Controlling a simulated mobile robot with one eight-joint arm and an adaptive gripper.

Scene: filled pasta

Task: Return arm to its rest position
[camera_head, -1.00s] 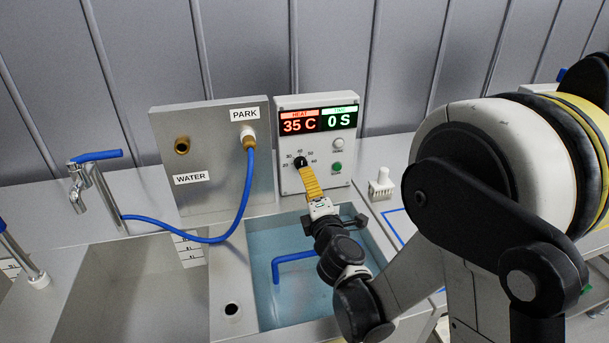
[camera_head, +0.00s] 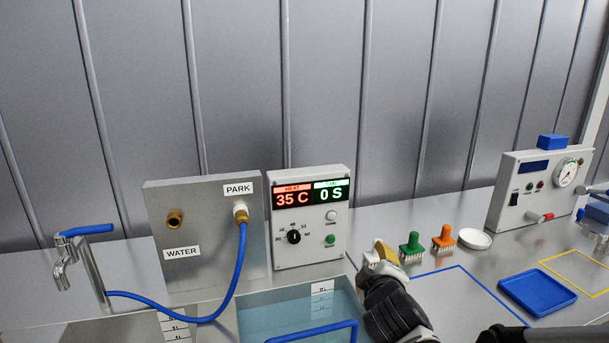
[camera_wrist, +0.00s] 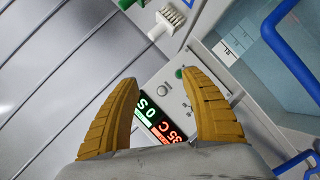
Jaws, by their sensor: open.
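My gripper (camera_wrist: 163,110) shows in the wrist view with its two yellow ridged fingers apart and nothing between them. In the head view my gripper (camera_head: 380,254) is near the bottom, right of the control box and above the counter. The control box (camera_head: 310,255) has a black dial and a display reading 35 C and 0 S. My gripper is apart from the dial (camera_head: 294,237). The box's display (camera_wrist: 155,118) also shows between and beyond the fingers in the wrist view.
A water bath (camera_head: 275,308) with a blue handle lies below the box. A steel panel (camera_head: 200,225) with a blue hose stands left. Green (camera_head: 411,247) and orange (camera_head: 444,238) brushes, a white dish (camera_head: 474,240) and a blue tray (camera_head: 538,294) lie right. A gauge box (camera_head: 538,190) stands farther right.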

